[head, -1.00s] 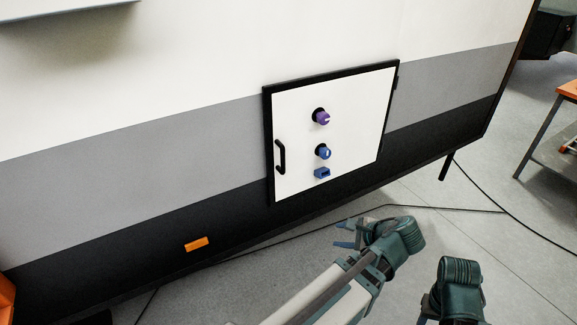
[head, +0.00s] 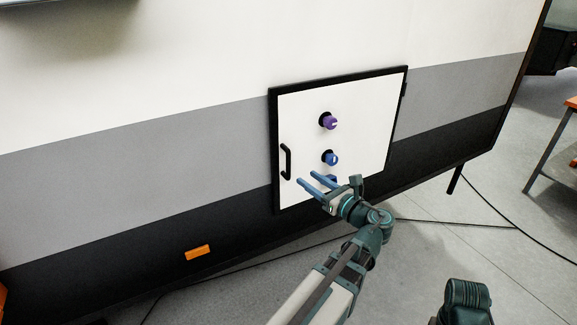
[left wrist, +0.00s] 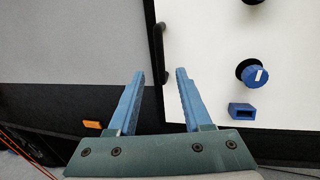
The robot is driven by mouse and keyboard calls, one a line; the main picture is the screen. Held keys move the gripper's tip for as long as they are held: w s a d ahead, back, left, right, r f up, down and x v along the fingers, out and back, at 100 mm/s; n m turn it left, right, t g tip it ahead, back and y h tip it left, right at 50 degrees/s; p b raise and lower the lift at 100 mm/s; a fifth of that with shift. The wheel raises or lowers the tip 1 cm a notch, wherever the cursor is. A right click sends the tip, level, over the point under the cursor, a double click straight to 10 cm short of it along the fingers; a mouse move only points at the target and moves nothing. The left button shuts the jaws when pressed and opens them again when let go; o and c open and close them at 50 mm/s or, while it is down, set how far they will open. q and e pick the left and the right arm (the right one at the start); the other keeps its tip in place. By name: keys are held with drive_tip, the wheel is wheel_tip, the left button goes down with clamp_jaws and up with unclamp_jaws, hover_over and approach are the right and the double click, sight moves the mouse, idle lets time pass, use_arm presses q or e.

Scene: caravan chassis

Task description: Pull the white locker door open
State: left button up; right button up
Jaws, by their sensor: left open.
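The white locker door (head: 299,113) is shut in its black frame on the caravan side. Its black bar handle (head: 286,161) stands upright at the door's left edge. My left gripper (head: 310,181) is open and empty, in front of the door's lower left part, to the right of and below the handle in the head view. In the left wrist view, the handle (left wrist: 160,52) shows beyond the open fingertips (left wrist: 160,72), roughly in line with the gap between them. I see no contact with the handle.
On the door are a purple knob (head: 328,121), a blue knob (head: 330,158) and a blue block, partly hidden by my gripper in the head view but clear in the left wrist view (left wrist: 242,110). An orange marker (head: 197,253) is low on the wall. Cables cross the floor.

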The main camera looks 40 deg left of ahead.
sight(290, 166)
use_arm(q)
drive_tip(key=a, duration=0.3)
drive_tip(key=w+a, duration=0.1)
drive_tip(key=a, duration=0.2)
drive_tip(key=w+a, duration=0.1)
drive_tip(key=a, duration=0.2)
drive_tip(key=shift+a, duration=0.4)
drive_tip(key=shift+c, duration=0.3)
clamp_jaws()
idle(0.7)
